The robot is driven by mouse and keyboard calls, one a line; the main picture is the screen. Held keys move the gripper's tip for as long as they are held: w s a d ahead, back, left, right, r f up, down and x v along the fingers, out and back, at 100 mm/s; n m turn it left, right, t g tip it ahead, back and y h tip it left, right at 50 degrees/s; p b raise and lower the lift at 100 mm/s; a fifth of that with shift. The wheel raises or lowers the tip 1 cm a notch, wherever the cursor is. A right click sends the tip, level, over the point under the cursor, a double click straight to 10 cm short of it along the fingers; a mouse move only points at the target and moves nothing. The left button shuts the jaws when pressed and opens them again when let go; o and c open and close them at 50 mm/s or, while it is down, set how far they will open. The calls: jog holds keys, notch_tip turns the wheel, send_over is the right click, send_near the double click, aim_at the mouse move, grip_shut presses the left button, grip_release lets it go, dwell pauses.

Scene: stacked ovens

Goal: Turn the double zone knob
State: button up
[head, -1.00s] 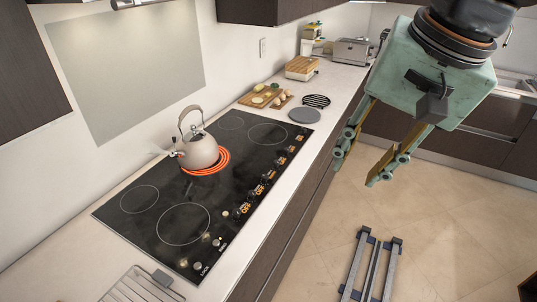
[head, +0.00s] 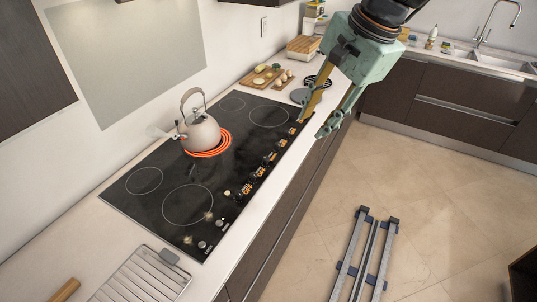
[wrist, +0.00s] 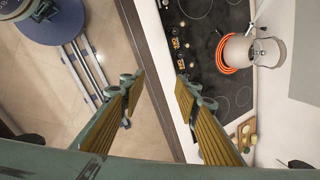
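A black glass cooktop (head: 160,185) is set in the white counter. A row of small knobs with orange lit markings (head: 262,170) runs along its right edge; some also show in the wrist view (wrist: 177,43). Their labels are too small to tell which is the double zone knob. My gripper (head: 312,126) is open and empty, above the counter's front edge near the far end of the knob row. In the wrist view, its two fingers (wrist: 158,88) are wide apart, with the counter edge between them and the knobs beyond the right finger.
Cutting boards with food (head: 262,77) lie beyond the cooktop. A metal rack (head: 140,275) lies at the near end. Open floor (head: 420,190) is at the right, with grey rails (head: 350,260).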

jog(key=w+a+f+m+p, duration=0.35)
jog(key=w+f+m, duration=0.35)
jog(key=w, duration=0.6)
jog(key=m+y+p, duration=0.1)
jog(key=m+p, duration=0.1)
jog(key=m, duration=0.2)
send_near(267, 158)
jog(key=w+v, duration=0.1)
jog(key=v, duration=0.5)
jog(key=shift+f+g, duration=0.1)
jog(key=shift+g, duration=0.3)
jog(key=shift+a, duration=0.1)
jog(key=shift+b+x, duration=0.4)
jog(key=shift+x, duration=6.45)
jog(key=shift+c, duration=0.2)
jog(key=c, duration=0.8)
